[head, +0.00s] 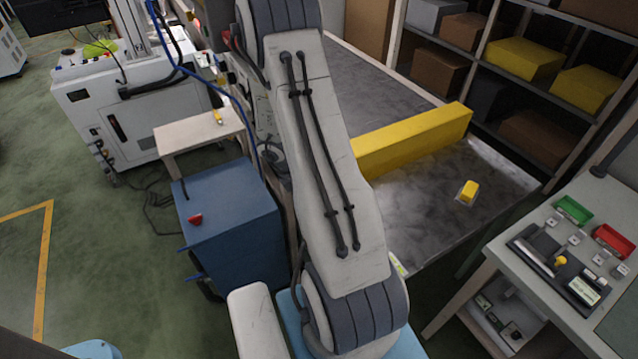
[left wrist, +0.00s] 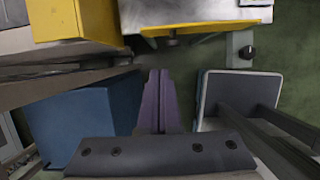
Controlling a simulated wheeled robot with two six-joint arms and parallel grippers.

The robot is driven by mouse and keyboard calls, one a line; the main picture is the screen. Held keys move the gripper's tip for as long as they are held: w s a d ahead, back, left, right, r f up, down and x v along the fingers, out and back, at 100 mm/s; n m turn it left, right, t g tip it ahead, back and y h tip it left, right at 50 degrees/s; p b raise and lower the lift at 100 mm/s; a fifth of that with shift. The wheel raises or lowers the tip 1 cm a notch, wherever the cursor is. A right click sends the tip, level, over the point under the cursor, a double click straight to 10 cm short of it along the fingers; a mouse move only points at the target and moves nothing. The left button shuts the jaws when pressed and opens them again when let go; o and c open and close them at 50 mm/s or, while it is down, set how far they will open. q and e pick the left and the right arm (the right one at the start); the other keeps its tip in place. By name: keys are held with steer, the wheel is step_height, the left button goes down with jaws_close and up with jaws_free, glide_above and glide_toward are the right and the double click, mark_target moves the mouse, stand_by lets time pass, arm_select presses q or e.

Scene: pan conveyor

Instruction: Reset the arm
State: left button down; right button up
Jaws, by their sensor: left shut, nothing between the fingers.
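A large white and grey arm link of mine (head: 325,150) fills the middle of the head view; no gripper shows there. In the left wrist view my left gripper (left wrist: 158,82) has its two purple fingers together, with nothing between them. It points over the gap between a blue cabinet (left wrist: 80,120) on the left and a blue-edged grey surface (left wrist: 240,90) on the right. My right gripper is not in view.
A grey conveyor (head: 440,215) carries a yellow bar (head: 415,140) and a small yellow object (head: 468,191). The blue cabinet (head: 225,220) stands left of the arm. A workbench (head: 540,285) with red and green trays is at right; shelves (head: 530,110) stand behind. Green floor is open at left.

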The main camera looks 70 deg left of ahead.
arm_select(q)
steer(key=shift+r, duration=0.15)
steer(key=w+d+r+m+h, duration=0.1)
steer(key=w+d+r+m, duration=0.2)
steer(key=w+d+m, duration=0.3)
steer(key=w+d+r+m+h, duration=0.1)
steer(key=w+d+r+m, duration=0.25)
steer(key=w, duration=0.55)
steer(key=w+d+r+m+g+h, duration=0.1)
steer(key=w+d+r+m, duration=0.15)
steer(key=d+m, duration=0.35)
steer(key=w+d+r+m, duration=0.2)
steer(key=w+d+m, duration=0.15)
steer(key=d, duration=0.45)
steer(key=d+r+m+g, duration=0.25)
steer(key=d+m, duration=0.35)
steer(key=d, duration=0.4)
steer(key=s+d+r+m, duration=0.2)
steer(key=s+d+m, duration=0.5)
steer(key=m, duration=0.3)
steer(key=s+d+r+m+y, duration=0.1)
steer(key=s+d+r+m, duration=0.2)
steer(key=s+d+m, duration=0.5)
steer(key=shift+s+d+r+m+y, duration=0.15)
steer(key=shift+d+r+m+y, duration=0.2)
steer(key=shift+d+m, duration=0.6)
steer(key=shift+g, duration=0.25)
